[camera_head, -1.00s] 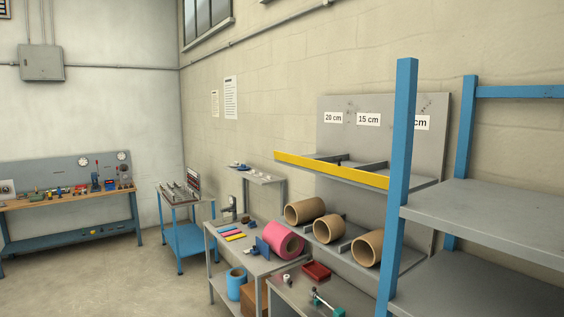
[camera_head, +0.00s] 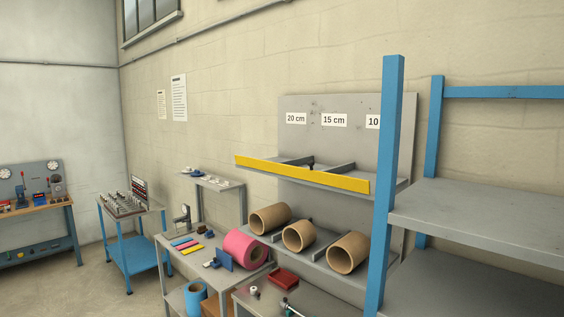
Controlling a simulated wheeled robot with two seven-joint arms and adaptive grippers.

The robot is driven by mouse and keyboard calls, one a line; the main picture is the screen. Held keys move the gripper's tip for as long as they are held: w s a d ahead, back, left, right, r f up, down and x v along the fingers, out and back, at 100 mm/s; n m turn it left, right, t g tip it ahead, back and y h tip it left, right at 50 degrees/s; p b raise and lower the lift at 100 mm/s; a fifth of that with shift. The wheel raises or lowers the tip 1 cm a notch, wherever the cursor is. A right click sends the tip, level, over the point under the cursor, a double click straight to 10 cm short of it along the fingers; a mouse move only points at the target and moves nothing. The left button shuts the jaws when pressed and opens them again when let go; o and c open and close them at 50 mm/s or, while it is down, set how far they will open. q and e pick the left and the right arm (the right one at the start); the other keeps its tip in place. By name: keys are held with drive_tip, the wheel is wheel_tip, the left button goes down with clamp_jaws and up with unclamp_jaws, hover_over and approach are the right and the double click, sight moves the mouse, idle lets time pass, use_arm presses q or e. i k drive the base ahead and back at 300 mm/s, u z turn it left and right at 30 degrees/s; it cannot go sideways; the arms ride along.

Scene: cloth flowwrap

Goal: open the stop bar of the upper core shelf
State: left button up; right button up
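The yellow stop bar (camera_head: 300,174) runs along the front edge of the upper core shelf (camera_head: 385,188) on the grey back panel (camera_head: 345,150). It slopes down to the right in the picture, and its right end is close to a blue rack post. Grey dividers (camera_head: 340,168) stand on the shelf behind the bar. No cores show on this upper shelf. Three brown cores, left (camera_head: 270,219), middle (camera_head: 299,236) and right (camera_head: 348,253), lie on the lower shelf. Neither of my grippers is in view.
A blue-posted rack (camera_head: 388,180) with grey shelves (camera_head: 490,215) stands in front at the right and hides part of the panel. Below the cores, a grey table (camera_head: 170,255) holds a pink roll (camera_head: 246,249). A red tray (camera_head: 283,277) lies nearer. Open floor (camera_head: 95,295) shows at lower left.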

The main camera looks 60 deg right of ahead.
sight(362, 186)
drive_tip(key=z, duration=0.15)
drive_tip(key=i, duration=0.6)
drive_tip(key=z, duration=1.05)
drive_tip(key=i, duration=0.45)
drive_tip(key=z, duration=0.5)
